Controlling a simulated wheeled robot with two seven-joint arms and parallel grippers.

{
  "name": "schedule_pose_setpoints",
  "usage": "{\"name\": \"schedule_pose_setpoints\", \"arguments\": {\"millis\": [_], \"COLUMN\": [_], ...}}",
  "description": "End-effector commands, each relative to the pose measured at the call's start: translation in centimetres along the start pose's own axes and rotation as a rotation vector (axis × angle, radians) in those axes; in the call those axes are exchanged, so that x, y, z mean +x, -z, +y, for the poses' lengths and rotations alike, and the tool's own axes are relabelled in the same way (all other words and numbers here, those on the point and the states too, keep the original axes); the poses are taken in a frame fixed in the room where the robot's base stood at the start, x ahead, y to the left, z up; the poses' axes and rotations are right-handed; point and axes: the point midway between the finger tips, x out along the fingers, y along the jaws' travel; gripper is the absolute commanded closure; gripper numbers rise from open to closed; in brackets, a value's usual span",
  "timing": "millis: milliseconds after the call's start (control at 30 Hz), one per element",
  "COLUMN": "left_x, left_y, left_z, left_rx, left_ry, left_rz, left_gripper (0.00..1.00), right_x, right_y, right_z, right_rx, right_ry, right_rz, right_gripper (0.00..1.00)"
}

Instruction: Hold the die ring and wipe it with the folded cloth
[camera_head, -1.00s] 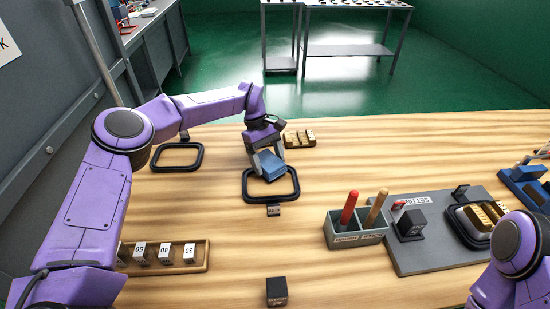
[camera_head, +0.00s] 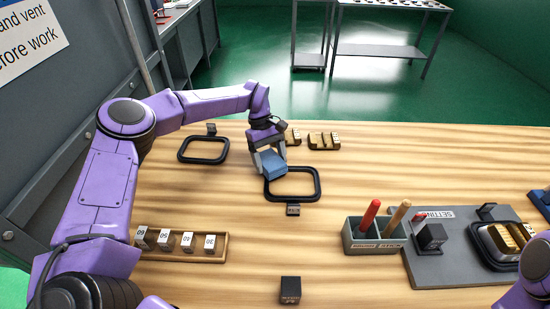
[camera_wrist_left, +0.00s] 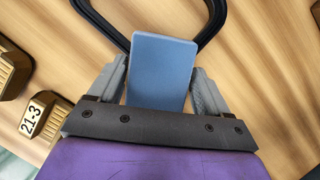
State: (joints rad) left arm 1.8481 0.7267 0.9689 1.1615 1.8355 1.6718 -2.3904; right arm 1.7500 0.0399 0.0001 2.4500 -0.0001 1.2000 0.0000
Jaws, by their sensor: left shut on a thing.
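My left gripper (camera_head: 270,160) is shut on the blue folded cloth (camera_head: 273,164). The cloth sits at the far left corner of a black rounded-square die ring (camera_head: 318,185) on the wooden table. In the left wrist view the cloth (camera_wrist_left: 162,72) stands between the two grey fingers, and the ring (camera_wrist_left: 98,20) passes behind its far end. I cannot tell whether cloth and ring touch. A dark tab (camera_head: 293,210) is at the ring's near side. A second black ring (camera_head: 183,152) lies to the left. My right gripper is out of view.
Brass blocks (camera_head: 323,141) lie behind the ring. A grey two-slot holder (camera_head: 375,245) with red and tan handles stands right, beside a grey setting plate (camera_head: 440,270). A wooden rack (camera_head: 180,256) of numbered blocks and a black block (camera_head: 290,290) are nearer.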

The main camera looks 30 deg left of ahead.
Motion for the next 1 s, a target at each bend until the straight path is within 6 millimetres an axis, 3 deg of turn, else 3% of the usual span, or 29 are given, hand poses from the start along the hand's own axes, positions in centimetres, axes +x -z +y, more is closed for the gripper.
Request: {"name": "schedule_pose_setpoints", "arguments": {"millis": [167, 633, 1000], "left_x": [-0.4, -5.5, -5.8], "left_y": [-0.2, -2.4, -2.6], "left_z": [0.1, 0.1, 0.1], "left_rx": [0.001, 0.001, 0.001], "left_ry": [-0.001, -0.002, -0.002], "left_rz": [0.0, -0.001, -0.001], "left_gripper": [0.46, 0.46, 0.46], "right_x": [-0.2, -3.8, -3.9], "right_y": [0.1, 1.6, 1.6], "right_z": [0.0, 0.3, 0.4], "right_rx": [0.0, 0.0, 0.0], "right_ry": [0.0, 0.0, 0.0], "right_rz": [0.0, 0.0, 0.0], "right_gripper": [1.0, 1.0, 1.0]}}
